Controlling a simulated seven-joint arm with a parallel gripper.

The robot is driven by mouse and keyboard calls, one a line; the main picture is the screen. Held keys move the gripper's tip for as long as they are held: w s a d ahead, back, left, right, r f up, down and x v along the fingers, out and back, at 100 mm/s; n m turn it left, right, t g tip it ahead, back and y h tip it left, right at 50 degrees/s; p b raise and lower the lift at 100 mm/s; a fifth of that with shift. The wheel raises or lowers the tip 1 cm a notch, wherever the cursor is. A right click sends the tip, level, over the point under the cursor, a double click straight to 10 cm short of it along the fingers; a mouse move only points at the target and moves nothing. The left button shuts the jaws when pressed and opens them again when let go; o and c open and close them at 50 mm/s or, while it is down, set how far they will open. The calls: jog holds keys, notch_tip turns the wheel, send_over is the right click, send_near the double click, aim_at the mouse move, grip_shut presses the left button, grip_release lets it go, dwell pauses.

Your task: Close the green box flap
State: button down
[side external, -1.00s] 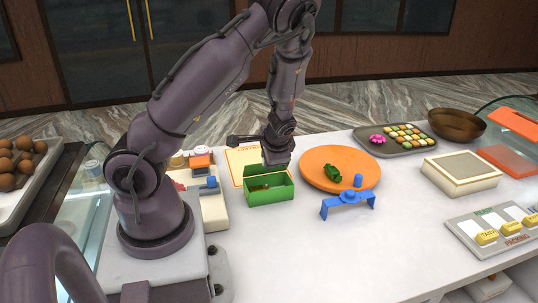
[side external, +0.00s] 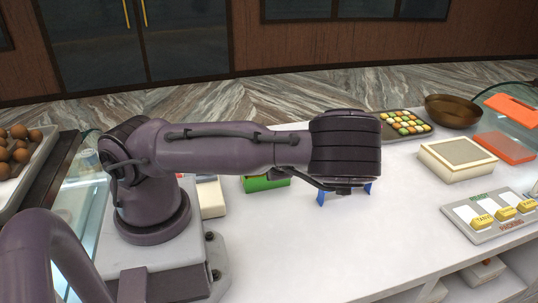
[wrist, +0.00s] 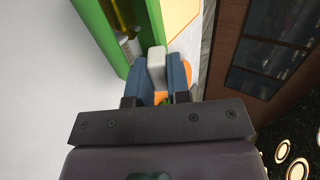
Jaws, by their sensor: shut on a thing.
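The green box (side external: 264,183) sits on the white counter, largely hidden behind my arm in the side external view. In the wrist view the green box (wrist: 108,28) is at the upper left, with its open inside and a yellow strip showing. Its green flap (wrist: 153,18) runs down to my gripper (wrist: 163,66).
A cream box (side external: 457,160), a tray of sweets (side external: 405,124) and a packing tray (side external: 487,225) stand to the right. The front middle of the counter is clear.

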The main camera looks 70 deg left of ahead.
jog(key=shift+d+f+y, duration=0.35)
jog(key=shift+f+y, duration=0.2)
jog(key=shift+y, duration=0.15)
jog(key=shift+d+f, duration=0.25)
jog(key=shift+f, duration=0.45)
jog(key=shift+d+f, duration=0.25)
jog(key=shift+f, duration=0.45)
jog(key=shift+d+f, duration=0.15)
jog(key=shift+f, duration=1)
jog(key=c, duration=1.1)
grip_release()
jog(key=shift+o, duration=0.2)
jog(key=v, duration=1.3)
